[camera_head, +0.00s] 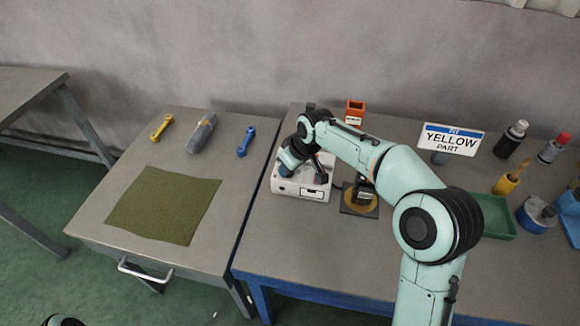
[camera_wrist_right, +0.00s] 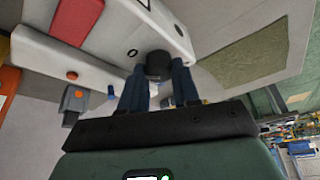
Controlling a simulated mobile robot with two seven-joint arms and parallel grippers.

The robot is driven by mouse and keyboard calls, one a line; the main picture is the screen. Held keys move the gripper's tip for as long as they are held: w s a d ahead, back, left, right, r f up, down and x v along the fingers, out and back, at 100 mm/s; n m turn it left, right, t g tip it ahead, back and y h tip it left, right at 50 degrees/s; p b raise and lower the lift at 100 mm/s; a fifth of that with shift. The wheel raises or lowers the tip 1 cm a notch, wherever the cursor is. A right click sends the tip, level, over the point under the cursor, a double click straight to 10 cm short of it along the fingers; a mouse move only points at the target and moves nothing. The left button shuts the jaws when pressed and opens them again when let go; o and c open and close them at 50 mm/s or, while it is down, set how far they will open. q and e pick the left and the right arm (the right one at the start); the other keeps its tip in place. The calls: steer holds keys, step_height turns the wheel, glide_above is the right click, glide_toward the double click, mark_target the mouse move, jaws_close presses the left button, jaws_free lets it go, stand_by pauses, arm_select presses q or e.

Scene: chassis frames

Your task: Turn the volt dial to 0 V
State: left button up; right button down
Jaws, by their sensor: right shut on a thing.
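The volt dial (camera_wrist_right: 158,64) is a dark round knob on a white instrument box. In the right wrist view, the two dark blue fingers of my right gripper (camera_wrist_right: 157,76) are on either side of the dial, shut on it. A small "0" mark shows on the white face near the dial. The white box (camera_head: 310,186) stands on the right-hand table in the head view, partly covered by my right gripper (camera_head: 286,170). The dial is hidden there by the gripper, and its pointer cannot be made out. My left gripper is not in view.
An orange holder (camera_head: 355,108) stands behind the box and a dark fixture (camera_head: 360,197) with a yellowish disc beside it. A green tray (camera_head: 494,216) and several bottles are at the right. A green mat (camera_head: 163,205) and tools lie on the left table.

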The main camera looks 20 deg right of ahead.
steer(key=shift+m+h, duration=0.4)
steer(key=shift+m, duration=0.7)
steer(key=c, duration=0.8)
jaws_free()
steer(key=v, duration=1.3)
steer(key=shift+s+r+p, duration=0.15)
steer(key=shift+p, duration=0.25)
steer(key=shift+a, duration=0.1)
